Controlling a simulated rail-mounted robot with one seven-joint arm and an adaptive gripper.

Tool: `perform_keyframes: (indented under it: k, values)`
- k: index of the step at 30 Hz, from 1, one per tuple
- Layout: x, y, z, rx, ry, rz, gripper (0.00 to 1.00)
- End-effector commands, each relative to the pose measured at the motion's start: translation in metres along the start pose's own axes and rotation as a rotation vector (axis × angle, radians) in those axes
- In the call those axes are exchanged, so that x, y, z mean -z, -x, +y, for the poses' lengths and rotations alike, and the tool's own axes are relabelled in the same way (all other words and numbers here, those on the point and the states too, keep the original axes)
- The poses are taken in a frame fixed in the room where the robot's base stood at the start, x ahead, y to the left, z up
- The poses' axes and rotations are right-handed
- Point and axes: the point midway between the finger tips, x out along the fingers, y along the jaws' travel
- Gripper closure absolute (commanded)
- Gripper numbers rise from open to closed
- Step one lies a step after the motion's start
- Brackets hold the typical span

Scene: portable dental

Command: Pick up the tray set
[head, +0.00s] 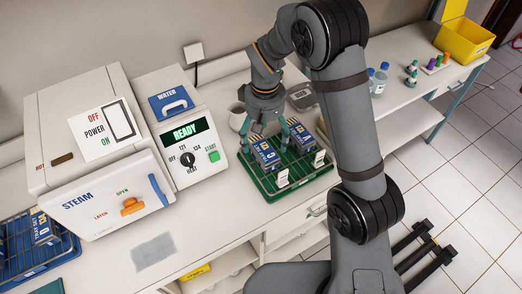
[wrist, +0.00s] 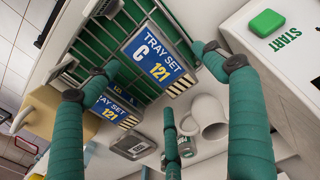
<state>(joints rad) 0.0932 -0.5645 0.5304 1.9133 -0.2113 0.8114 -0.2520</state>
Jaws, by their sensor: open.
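A blue tray set lettered C (wrist: 160,52), marked 121, lies in the green rack (wrist: 75,68). A second blue tray set (wrist: 112,108), also marked 121, is beside it. In the head view, the green rack (head: 281,186) on the counter holds the C tray set (head: 264,154) on the left and the A tray set (head: 301,138) on the right. My gripper (head: 266,141) is open above the rack's left part; its teal fingers are spread around the C tray set. In the wrist view, the gripper (wrist: 156,62) has fingers either side of that set. Contact cannot be told.
A white steam machine (head: 85,140) with a READY control unit (head: 185,128) stands close left of the rack. A white mug (wrist: 210,118) and a grey device (head: 301,97) are behind it. A blue rack (head: 45,262) is at far left. Bottles and a yellow bin (head: 464,39) stand farther right.

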Motion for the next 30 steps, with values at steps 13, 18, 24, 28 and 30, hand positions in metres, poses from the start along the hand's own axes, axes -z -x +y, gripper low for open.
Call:
perform_keyframes:
  k: [13,18,24,28,30]
  values:
    - [-0.002,-0.050,0.002,0.000,-0.002,-0.002,0.17]
    - [-0.002,-0.052,0.002,0.000,-0.002,0.000,0.17]
    - [-0.002,-0.052,0.002,0.000,-0.001,0.000,0.25]
    - [-0.002,-0.052,0.002,0.000,-0.001,0.000,0.32]
    - [-0.002,-0.051,0.002,0.000,-0.001,0.000,0.37]
